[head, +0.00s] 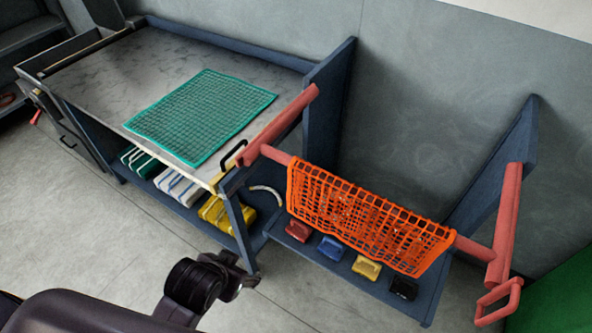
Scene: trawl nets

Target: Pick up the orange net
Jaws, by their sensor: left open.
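The orange net (365,220) hangs draped over a red horizontal bar (470,248) on a blue rack, at the right of the head view. The bar's ends show bare on both sides of the net. My left gripper (245,277) is at the lower middle, to the left of the net and apart from it. It is small and dark in the picture, open, with nothing seen in it. My right gripper is not in view.
A table (115,90) at the left bears a flat green net (203,115). Its leg (240,232) stands close to my left gripper. Red, blue (331,248), yellow and black blocks lie on the rack's low shelf under the net. A red handle (498,300) juts out at the right.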

